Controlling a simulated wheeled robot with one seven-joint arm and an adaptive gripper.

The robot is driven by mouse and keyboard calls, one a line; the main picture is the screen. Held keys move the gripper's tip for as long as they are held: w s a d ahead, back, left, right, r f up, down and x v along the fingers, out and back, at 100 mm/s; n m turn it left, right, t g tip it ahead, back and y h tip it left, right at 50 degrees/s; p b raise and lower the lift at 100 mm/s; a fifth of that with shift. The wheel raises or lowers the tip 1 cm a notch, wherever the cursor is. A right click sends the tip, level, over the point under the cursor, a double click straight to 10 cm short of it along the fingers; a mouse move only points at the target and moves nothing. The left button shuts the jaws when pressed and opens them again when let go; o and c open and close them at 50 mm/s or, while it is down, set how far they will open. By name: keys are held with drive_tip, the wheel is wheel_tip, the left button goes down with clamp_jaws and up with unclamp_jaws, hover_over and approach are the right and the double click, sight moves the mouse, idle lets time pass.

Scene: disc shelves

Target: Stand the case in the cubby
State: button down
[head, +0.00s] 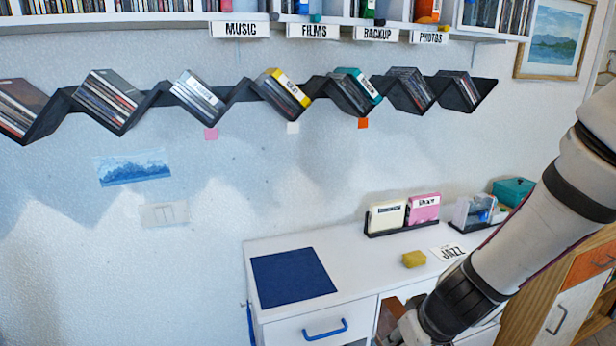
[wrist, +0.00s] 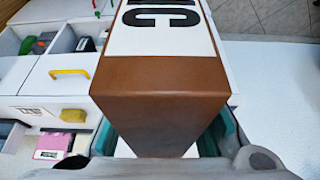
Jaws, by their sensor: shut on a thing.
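A brown case (wrist: 155,105) with a white label bearing large black letters fills the middle of the wrist view. My gripper (wrist: 163,140) is shut on it, with a teal finger pad against each side. The far end of the case runs out of the top of the wrist view. In the head view my gripper is low at the bottom edge, its fingers mostly cut off. A brown patch beside it there may be the case. An open cubby (head: 405,292) shows in the desk front, partly hidden by my arm.
The white desk (head: 350,262) bears a blue mat (head: 292,277), a yellow sponge (head: 414,259), a JAZZ card (head: 449,252) and a black rack with cream and pink cases. A zigzag wall shelf (head: 150,102) holds discs. Drawers with a yellow handle (wrist: 70,72) lie left of the case.

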drive_tip(key=shift+w+f+m, duration=0.3)
drive_tip(key=shift+w, duration=0.4)
drive_tip(key=shift+w+f+m, duration=0.3)
drive_tip(key=shift+w, duration=0.35)
drive_tip(key=w+f+m+h, duration=0.1)
drive_tip(key=w+f+m, duration=0.1)
drive_tip(key=w, duration=0.3)
drive_tip(key=shift+w+d+f, duration=0.2)
drive_tip(key=shift+d+f, duration=0.25)
drive_tip(key=shift+f, duration=0.15)
drive_tip(key=shift+a, duration=0.1)
idle(0.4)
